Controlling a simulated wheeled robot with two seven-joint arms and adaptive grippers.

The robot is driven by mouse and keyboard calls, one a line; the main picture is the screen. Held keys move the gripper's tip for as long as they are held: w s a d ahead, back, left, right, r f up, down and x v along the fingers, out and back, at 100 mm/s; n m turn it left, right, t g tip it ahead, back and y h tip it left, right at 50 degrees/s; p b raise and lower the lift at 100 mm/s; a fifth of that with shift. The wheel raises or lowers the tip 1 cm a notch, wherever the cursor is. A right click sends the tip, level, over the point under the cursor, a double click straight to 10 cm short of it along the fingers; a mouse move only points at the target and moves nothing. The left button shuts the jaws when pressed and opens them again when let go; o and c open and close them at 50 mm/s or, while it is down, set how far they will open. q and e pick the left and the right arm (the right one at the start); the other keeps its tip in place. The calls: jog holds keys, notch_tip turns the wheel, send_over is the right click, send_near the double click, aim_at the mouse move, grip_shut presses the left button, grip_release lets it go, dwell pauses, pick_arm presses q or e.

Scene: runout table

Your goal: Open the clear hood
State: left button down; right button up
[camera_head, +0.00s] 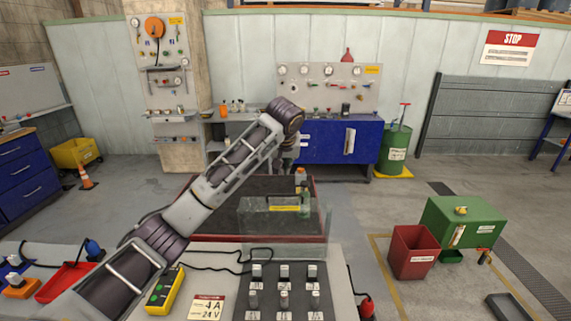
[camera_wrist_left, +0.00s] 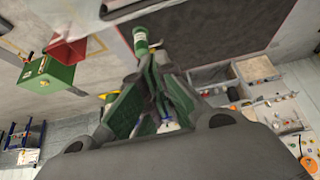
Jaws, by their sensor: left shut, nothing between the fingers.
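The clear hood (camera_head: 262,222) is a see-through panel with a yellow label strip (camera_head: 285,208) near its top. It stands at the back of the grey bench, behind a black block with several grey-capped switches (camera_head: 284,290). Its edges are faint, so I cannot tell its exact tilt. My left arm crosses above the bench from the lower left. My left gripper (camera_head: 291,158) hangs beyond the hood, partly hidden by the wrist. In the left wrist view, the gripper (camera_wrist_left: 150,58) has its fingertips together with nothing held. My right gripper is not in view.
The bottle also shows near the fingertips in the left wrist view (camera_wrist_left: 141,42). A yellow control box (camera_head: 164,291) and black cable (camera_head: 225,268) lie on the bench.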

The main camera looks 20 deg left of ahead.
aim_at(285, 199)
pick_arm(q)
jog(key=shift+f+p, duration=1.5)
jog(key=shift+f, duration=2.15)
jog(key=shift+f, duration=0.15)
